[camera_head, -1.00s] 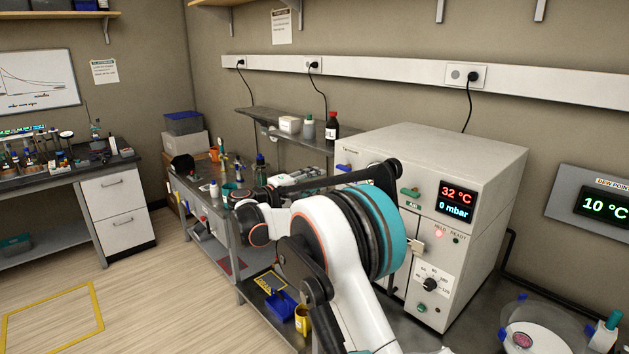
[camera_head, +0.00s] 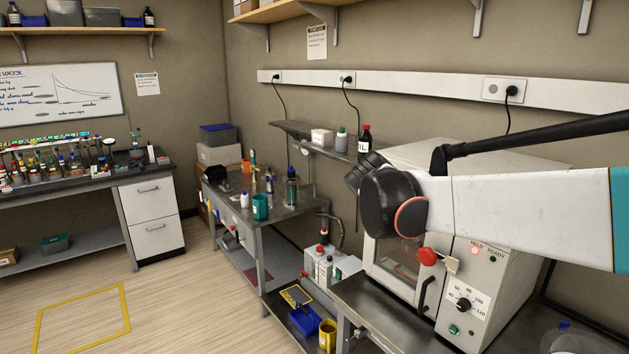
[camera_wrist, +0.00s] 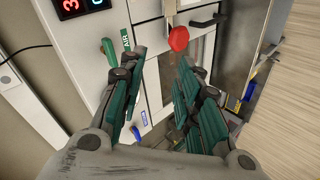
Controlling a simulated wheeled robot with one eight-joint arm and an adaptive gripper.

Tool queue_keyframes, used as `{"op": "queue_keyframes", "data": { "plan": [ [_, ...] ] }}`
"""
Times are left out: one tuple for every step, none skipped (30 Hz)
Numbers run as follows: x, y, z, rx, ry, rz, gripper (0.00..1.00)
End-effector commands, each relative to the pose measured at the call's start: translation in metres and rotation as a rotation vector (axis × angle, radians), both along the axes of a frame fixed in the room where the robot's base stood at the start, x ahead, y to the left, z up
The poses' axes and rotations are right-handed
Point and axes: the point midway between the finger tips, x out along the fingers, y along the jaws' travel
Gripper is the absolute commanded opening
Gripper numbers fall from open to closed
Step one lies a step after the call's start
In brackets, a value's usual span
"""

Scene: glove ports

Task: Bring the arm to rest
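My arm (camera_head: 490,205) reaches in from the right edge in the head view, its dark rounded joint in front of the white oven-like cabinet (camera_head: 425,298). My gripper cannot be made out in the head view. In the wrist view my gripper (camera_wrist: 160,62) has its two teal-padded fingers spread apart, with nothing between them. Past the fingertips are the cabinet's front, a red knob (camera_wrist: 179,38) and a green handle (camera_wrist: 109,50). The red knob also shows in the head view (camera_head: 428,257). The arm hides the cabinet's upper front and display in the head view.
A bench with bottles and a teal cup (camera_head: 260,207) stands left of the cabinet. A blue bin (camera_head: 305,320) and a yellow mug (camera_head: 327,335) sit low in front. A wall shelf (camera_head: 300,131) is behind. The floor at the left is clear around a yellow outline (camera_head: 83,318).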

Motion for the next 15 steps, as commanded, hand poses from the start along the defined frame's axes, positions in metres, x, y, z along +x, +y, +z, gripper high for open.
{"op": "queue_keyframes", "data": {
  "plan": [
    [-0.020,-0.004,-0.005,0.040,0.002,-0.005,0.31],
    [-0.031,-0.006,-0.007,0.066,0.002,-0.007,0.31],
    [-0.045,-0.007,-0.010,0.100,0.002,-0.008,0.31],
    [-0.056,-0.008,-0.013,0.125,0.002,-0.010,0.31],
    [-0.066,-0.008,-0.016,0.151,0.001,-0.012,0.31],
    [-0.081,-0.009,-0.020,0.186,0.001,-0.016,0.31],
    [-0.091,-0.009,-0.023,0.213,-0.001,-0.017,0.31],
    [-0.102,-0.009,-0.026,0.239,-0.003,-0.019,0.31],
    [-0.116,-0.008,-0.031,0.273,-0.005,-0.023,0.31],
    [-0.127,-0.008,-0.035,0.299,-0.006,-0.026,0.31],
    [-0.137,-0.007,-0.040,0.324,-0.009,-0.029,0.31],
    [-0.151,-0.006,-0.045,0.360,-0.014,-0.031,0.31],
    [-0.161,-0.005,-0.050,0.385,-0.017,-0.034,0.31],
    [-0.171,-0.003,-0.054,0.410,-0.019,-0.037,0.31],
    [-0.184,-0.002,-0.060,0.444,-0.024,-0.042,0.31]
  ]
}}
